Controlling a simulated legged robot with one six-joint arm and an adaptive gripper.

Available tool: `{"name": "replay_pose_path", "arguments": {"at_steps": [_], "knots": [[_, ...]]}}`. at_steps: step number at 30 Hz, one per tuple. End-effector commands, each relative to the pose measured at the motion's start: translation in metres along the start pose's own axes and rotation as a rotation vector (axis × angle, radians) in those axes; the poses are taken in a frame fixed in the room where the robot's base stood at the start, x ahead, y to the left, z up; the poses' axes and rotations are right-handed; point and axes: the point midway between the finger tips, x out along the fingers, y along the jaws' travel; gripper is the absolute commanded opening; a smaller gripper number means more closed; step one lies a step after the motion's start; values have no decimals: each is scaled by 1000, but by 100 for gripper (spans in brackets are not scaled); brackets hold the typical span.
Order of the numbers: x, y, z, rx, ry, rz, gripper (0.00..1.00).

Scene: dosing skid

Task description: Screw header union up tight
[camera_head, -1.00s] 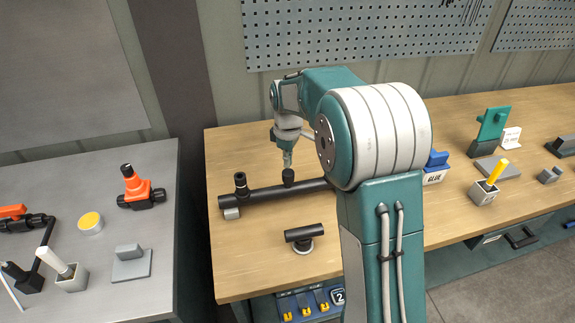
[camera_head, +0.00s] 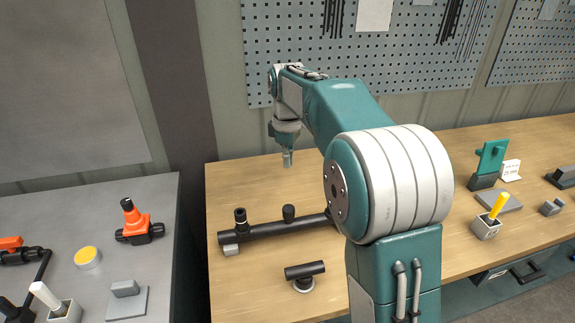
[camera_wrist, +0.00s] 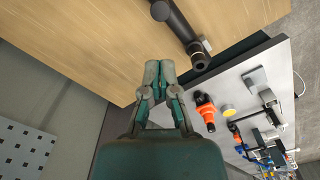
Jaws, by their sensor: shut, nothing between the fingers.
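The black header pipe (camera_head: 265,229) lies along the wooden bench, with a grey block under its left end. Two black fittings stand upright on it: a collared one (camera_head: 240,217) near the left end and a plain round-topped one (camera_head: 288,212) near the middle. I cannot tell which is the header union, nor how tight either is. My gripper (camera_head: 287,161) is shut and empty, above and apart from the middle fitting. In the wrist view my gripper (camera_wrist: 159,66) shows its fingertips together, with the header pipe (camera_wrist: 183,27) beyond them at the upper right.
A black tee piece (camera_head: 305,270) sits on a round base in front of the pipe. The grey table (camera_head: 160,270) at left holds an orange-and-black valve (camera_head: 137,225) and a yellow-topped disc (camera_head: 87,258). A pegboard (camera_head: 300,60) hangs behind.

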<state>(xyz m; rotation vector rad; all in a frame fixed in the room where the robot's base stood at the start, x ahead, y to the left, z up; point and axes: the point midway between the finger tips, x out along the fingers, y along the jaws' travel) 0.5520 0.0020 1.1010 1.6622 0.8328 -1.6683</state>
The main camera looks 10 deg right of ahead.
Motion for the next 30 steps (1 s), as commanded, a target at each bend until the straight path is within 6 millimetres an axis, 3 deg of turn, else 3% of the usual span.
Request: {"name": "replay_pose_path", "arguments": {"at_steps": [5,15,30], "knots": [[3,0,0,0,-1,-1,0],[74,0,1,0,0,-1,0],[126,-1,1,0,0,-1,0]]}}
